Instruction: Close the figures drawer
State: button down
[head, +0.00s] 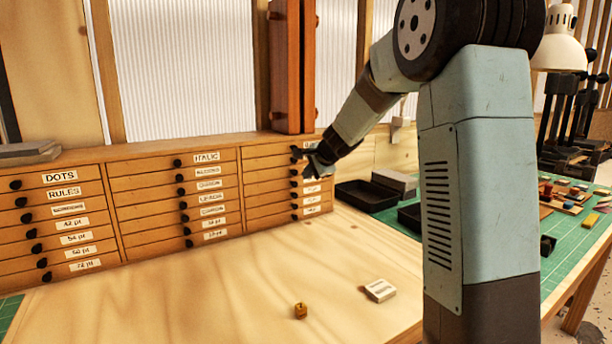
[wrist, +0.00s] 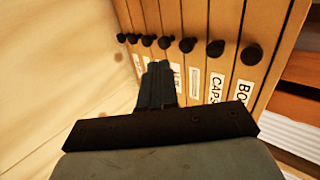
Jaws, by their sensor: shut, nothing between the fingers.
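The drawer cabinet (head: 150,195) stands along the back of the wooden bench, in three columns of drawers with black knobs and white labels. No label that I can read says figures. My gripper (head: 312,168) is at the front of the right column, close to its upper knobs. In the wrist view my gripper (wrist: 157,68) is shut and empty, its fingers pointing at the drawer fronts. It hides part of the fronts and some labels. A drawer marked CAPS (wrist: 216,88) shows to its right. The right-column fronts look about flush; a small gap cannot be ruled out.
A small brass-coloured block (head: 300,311) and a pale labelled block (head: 379,290) lie on the bare bench top. Black trays (head: 366,195) stand right of the cabinet, on a green mat (head: 575,235) with several small pieces. The bench before the cabinet is mostly clear.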

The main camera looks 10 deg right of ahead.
jog(key=s+r+n+g, duration=0.1)
jog(key=s+r+n, duration=0.25)
jog(key=s, duration=0.95)
jog(key=s+r+n+g, duration=0.1)
jog(key=s+r+n, duration=0.25)
jog(key=s, duration=0.95)
jog(key=s+d+f+n+h, duration=0.1)
jog(key=s+f+n, duration=0.1)
jog(key=s, duration=0.7)
jog(key=s+d+f+n+g+h, duration=0.1)
jog(key=s+d+f+n+h, duration=0.1)
jog(key=s, duration=0.8)
jog(key=f+n, duration=0.1)
jog(key=n, duration=0.1)
jog(key=shift+s+d+f+n+g+h, duration=0.2)
jog(key=shift+s+n+g+h, duration=0.1)
jog(key=shift+n, duration=0.1)
